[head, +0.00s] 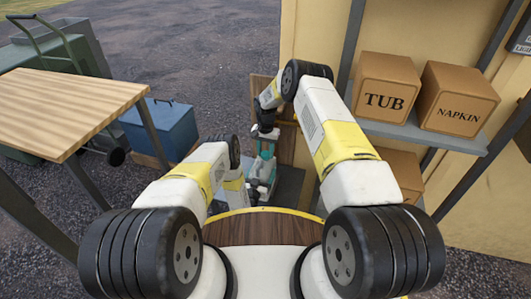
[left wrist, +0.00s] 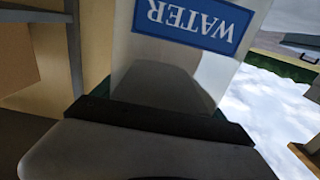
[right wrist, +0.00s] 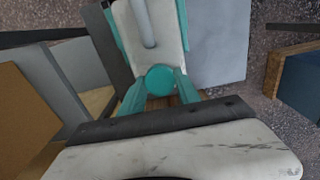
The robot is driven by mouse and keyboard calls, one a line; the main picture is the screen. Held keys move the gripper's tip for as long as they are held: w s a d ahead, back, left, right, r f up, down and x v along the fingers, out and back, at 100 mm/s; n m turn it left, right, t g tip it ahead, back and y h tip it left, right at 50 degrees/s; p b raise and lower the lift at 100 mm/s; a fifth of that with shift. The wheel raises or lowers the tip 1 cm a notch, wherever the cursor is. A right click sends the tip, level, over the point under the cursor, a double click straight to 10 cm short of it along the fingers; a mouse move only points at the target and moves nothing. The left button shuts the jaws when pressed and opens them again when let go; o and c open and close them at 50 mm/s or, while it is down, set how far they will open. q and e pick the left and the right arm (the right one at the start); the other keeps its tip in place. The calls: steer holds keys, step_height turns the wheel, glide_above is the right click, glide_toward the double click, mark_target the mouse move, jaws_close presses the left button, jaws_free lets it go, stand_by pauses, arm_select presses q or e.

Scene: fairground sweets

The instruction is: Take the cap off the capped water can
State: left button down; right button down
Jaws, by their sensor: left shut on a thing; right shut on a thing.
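The white water can (left wrist: 150,50) fills much of the left wrist view, its blue WATER label (left wrist: 195,22) upside down there. In the right wrist view, the can's pale top with a grey bar-like handle (right wrist: 147,22) shows beyond a round teal cap (right wrist: 160,80). My right gripper (right wrist: 161,92) has its teal fingers shut on either side of the cap. The cap sits at the can's near end; whether it is still seated is hard to tell. My left gripper (head: 262,188) is shut on the can, mostly hidden by my arms in the head view.
A shelf (head: 415,133) at right carries a TUB box (head: 386,90) and a NAPKIN box (head: 458,97). A wooden-topped table (head: 70,105) stands at left, with a blue cooler box (head: 160,130) beyond it. Open gravel lies behind.

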steer(key=n, duration=1.1)
steer(key=shift+n, duration=0.3)
steer(key=n, duration=0.4)
steer(key=shift+n, duration=0.3)
steer(key=n, duration=0.6)
steer(key=shift+r, duration=0.1)
steer(key=c, duration=0.9)
jaws_free()
